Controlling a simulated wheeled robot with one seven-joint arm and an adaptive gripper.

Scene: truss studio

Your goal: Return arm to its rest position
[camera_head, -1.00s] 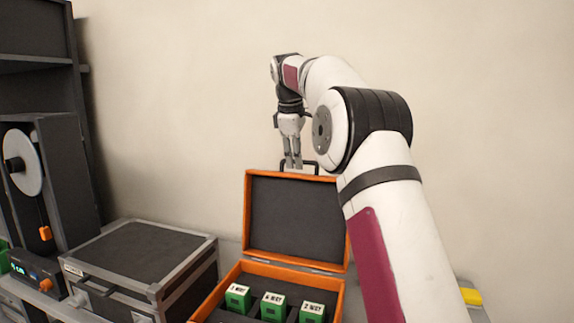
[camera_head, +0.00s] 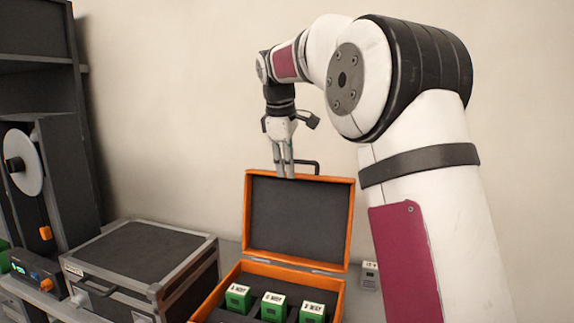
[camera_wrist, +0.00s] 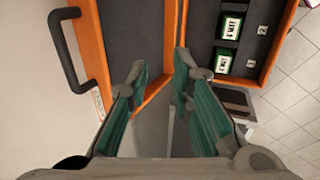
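My gripper (camera_head: 286,174) hangs fingers-down at the top edge of the open case lid in the head view. In the wrist view my gripper (camera_wrist: 160,74) shows its two fingers apart with nothing between them. My arm rises on the right and bends over to the left at its elbow. The orange case (camera_head: 247,224) stands open below, its dark-lined lid upright and a black handle on top. Whether the fingers touch the lid cannot be told.
Green labelled blocks (camera_head: 272,307) sit in the case. A dark metal-edged box (camera_head: 145,250) stands to its left, with a reel machine (camera_head: 30,180) beyond. A small grey item (camera_head: 369,276) lies right of the case. The wall area above is clear.

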